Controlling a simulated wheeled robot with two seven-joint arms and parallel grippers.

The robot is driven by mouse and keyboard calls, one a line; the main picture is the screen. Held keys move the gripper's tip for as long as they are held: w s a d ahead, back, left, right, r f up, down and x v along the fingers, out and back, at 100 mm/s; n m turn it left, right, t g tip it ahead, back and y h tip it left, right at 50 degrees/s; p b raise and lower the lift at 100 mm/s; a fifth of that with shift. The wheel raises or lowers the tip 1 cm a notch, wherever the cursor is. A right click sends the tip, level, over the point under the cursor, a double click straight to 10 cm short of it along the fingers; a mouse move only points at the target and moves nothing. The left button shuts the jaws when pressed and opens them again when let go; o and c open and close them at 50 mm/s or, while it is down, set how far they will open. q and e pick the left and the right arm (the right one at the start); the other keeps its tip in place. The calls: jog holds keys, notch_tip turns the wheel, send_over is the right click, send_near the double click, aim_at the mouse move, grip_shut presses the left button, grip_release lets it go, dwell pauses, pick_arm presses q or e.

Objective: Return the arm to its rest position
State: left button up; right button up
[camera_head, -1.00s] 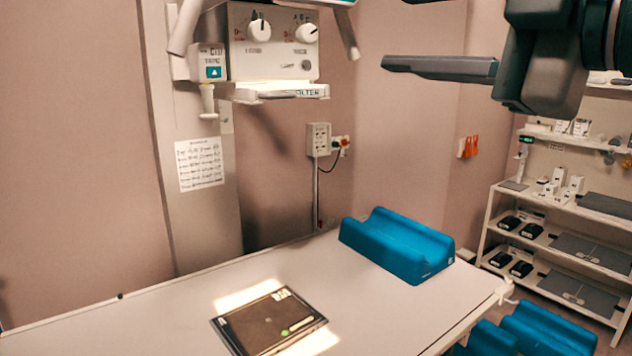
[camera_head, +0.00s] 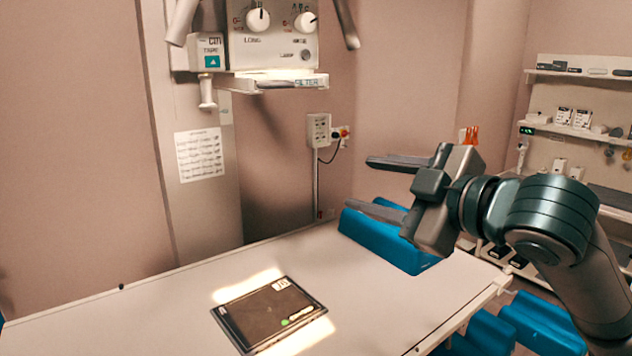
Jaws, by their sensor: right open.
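My right gripper (camera_head: 385,186) shows at the right of the head view, with its arm coming in from the lower right. Its two fingers point left and stand apart, with nothing between them. It appears in front of the blue positioning cushion (camera_head: 352,226) and hides part of it. The height of the gripper over the table is hard to tell. My left gripper is out of view.
A dark flat plate (camera_head: 262,318) lies on the white table (camera_head: 150,318) in a lit patch. The X-ray head (camera_head: 270,40) hangs above. Shelves (camera_head: 570,130) stand at the right, and blue blocks (camera_head: 535,322) sit below the table's right end.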

jog(key=s+d+f+m+g+h, duration=0.2)
jog(key=f+m, duration=0.2)
jog(key=f, duration=1.4)
jog(key=s+d+f+m+g+h, duration=0.1)
jog(key=s+d+f+m+h, duration=0.3)
jog(key=f, duration=1.3)
jog(key=s+d+f+m+g+h, duration=0.2)
jog(key=s+d+f+m+g, duration=0.15)
jog(key=s+f, duration=0.95)
jog(key=s+d+f+m+g+h, duration=0.1)
jog(key=s+d+f+m+g, duration=0.3)
jog(key=s+f, duration=0.9)
notch_tip(320, 180, down, 26)
jog(key=s, duration=0.1)
jog(key=s+d+f+g, duration=0.1)
jog(key=s+f, duration=0.8)
jog(key=s+d+f+n, duration=0.1)
jog(key=s+d+f, duration=0.1)
jog(key=s+f, duration=0.8)
jog(key=shift+d+g, duration=0.3)
jog(key=shift+g, duration=0.05)
jog(key=shift+f, duration=0.1)
